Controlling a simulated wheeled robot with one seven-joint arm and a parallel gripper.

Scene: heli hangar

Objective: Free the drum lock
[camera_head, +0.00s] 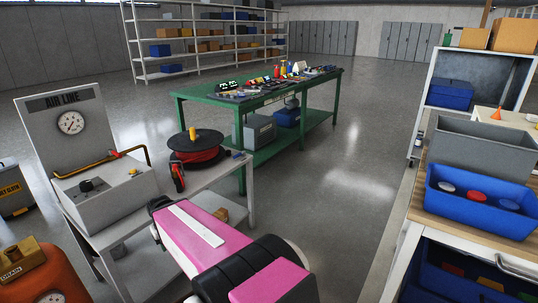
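A drum (197,153) lies flat on a light grey bench, with a black top disc and red hose wound under it. A yellow knob (192,134) stands up at the middle of the disc. It may be the drum lock, but I cannot tell for sure or see whether it is engaged. A red and black hose end (178,177) hangs at the drum's front left. My pink and black arm crosses the lower middle of the view, in front of the bench. My gripper is not in view.
The air line panel (70,125) with a gauge and yellow pipe is left of the drum. A green table (215,97) with tools stands behind. An orange drain tank (40,275) is at lower left. A blue bin (480,210) is on the right bench. The floor between is clear.

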